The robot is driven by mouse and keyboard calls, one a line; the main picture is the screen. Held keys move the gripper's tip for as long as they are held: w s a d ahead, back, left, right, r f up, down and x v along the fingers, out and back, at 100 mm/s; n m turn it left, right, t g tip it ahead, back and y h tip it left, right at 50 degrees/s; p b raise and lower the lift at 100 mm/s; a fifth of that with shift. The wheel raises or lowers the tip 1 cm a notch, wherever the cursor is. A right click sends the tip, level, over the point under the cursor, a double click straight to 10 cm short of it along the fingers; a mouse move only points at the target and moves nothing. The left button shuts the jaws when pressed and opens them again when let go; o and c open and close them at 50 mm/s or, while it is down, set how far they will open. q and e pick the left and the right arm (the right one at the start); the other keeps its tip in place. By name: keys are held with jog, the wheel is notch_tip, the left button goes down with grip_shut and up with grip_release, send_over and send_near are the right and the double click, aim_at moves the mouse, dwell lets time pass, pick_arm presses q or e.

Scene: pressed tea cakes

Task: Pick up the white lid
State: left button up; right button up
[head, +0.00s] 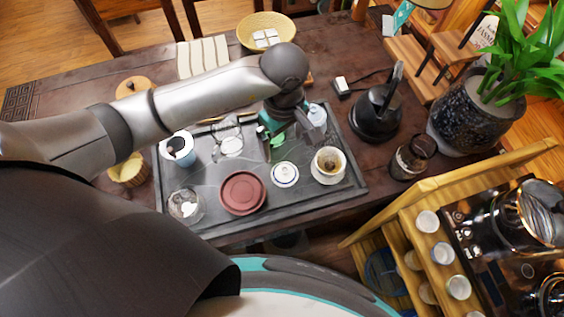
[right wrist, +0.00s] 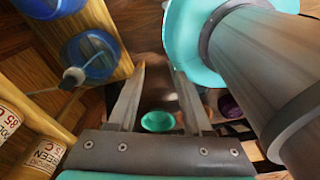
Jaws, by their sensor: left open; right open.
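The white lid (head: 285,174) lies flat on the dark tea tray (head: 262,212), knob up, between a reddish-brown round dish (head: 243,192) and a white cup of tea (head: 328,165). My left gripper (head: 314,135) is open above the tray, a little beyond and to the right of the lid, apart from it. My left arm crosses the head view from the left. My right gripper (right wrist: 155,68) shows in the right wrist view, open and empty, away from the lid. It is not in the head view.
A black kettle (head: 376,112) and a dark glass jar (head: 413,157) stand right of the tray. A glass pitcher (head: 229,145), a blue-white cup (head: 179,149) and a glass bowl (head: 186,206) stand on the tray's left. A wooden shelf (head: 410,235) is at lower right.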

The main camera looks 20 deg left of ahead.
aim_at(285, 169)
pick_arm(q)
jog(key=f, duration=0.4)
jog(key=shift+s+d, duration=0.2)
jog(key=shift+s, duration=0.15)
notch_tip(285, 169, down, 4)
jog(key=shift+w+b, duration=0.15)
jog(key=shift+b, duration=0.15)
jog(key=shift+f, duration=0.7)
notch_tip(285, 169, down, 3)
jog(key=shift+w+d+f, duration=0.1)
jog(key=shift+f, duration=0.05)
jog(key=shift+f+b, duration=0.3)
jog(key=shift+f, duration=0.25)
pick_arm(e)
jog(key=shift+s+d+f, duration=0.25)
jog(key=shift+s+f, duration=0.3)
jog(key=shift+f, duration=0.1)
pick_arm(q)
jog(key=shift+c, duration=0.2)
jog(key=c, duration=1)
pick_arm(e)
jog(key=shift+s+d, duration=0.1)
jog(key=shift+d, duration=0.1)
